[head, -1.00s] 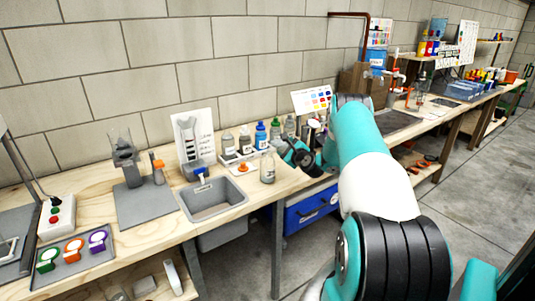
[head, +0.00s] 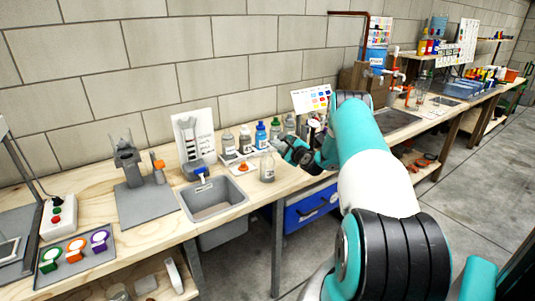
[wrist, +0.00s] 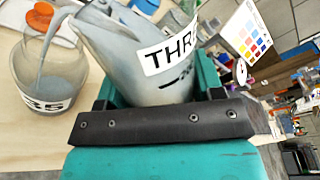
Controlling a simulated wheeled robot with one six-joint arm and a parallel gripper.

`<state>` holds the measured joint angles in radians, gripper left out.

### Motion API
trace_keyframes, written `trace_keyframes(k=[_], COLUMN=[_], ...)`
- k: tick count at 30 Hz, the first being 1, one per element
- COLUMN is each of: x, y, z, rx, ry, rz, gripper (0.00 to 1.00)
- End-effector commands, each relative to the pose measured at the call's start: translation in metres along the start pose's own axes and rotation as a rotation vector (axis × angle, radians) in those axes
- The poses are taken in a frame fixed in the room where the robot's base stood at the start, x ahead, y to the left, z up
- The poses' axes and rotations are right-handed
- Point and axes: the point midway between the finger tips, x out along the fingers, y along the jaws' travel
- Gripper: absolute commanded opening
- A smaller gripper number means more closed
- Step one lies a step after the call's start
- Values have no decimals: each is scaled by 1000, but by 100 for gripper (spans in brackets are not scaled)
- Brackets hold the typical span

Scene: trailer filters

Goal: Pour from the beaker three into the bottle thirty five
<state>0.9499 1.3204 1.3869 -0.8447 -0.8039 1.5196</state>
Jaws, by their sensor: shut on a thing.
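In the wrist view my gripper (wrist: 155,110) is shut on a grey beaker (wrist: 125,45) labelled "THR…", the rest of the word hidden. The beaker is strongly tilted, with its lip over a clear bottle labelled 35 (wrist: 48,82). A grey stream runs from the lip down into the bottle, and grey liquid stands in its lower part. In the head view the bottle (head: 267,170) stands upright on the bench right of the sink, and my gripper (head: 283,146) is just above and right of it. The beaker is small and unclear there.
A grey sink (head: 212,197) lies left of the bottle. An orange cap (head: 243,167) rests between them, towards the back. Several bottles, one with a blue cap (head: 261,136), stand in a row behind. A colour chart (head: 311,98) stands at the back right.

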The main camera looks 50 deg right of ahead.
Motion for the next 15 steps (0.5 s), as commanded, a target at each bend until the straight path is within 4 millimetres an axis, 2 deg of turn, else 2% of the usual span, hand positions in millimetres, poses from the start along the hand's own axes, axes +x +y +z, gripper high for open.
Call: trace_keyframes(k=[15], x=[0], y=[-5], z=[2], rx=[-51], ry=[7], rz=[-2], gripper=[27])
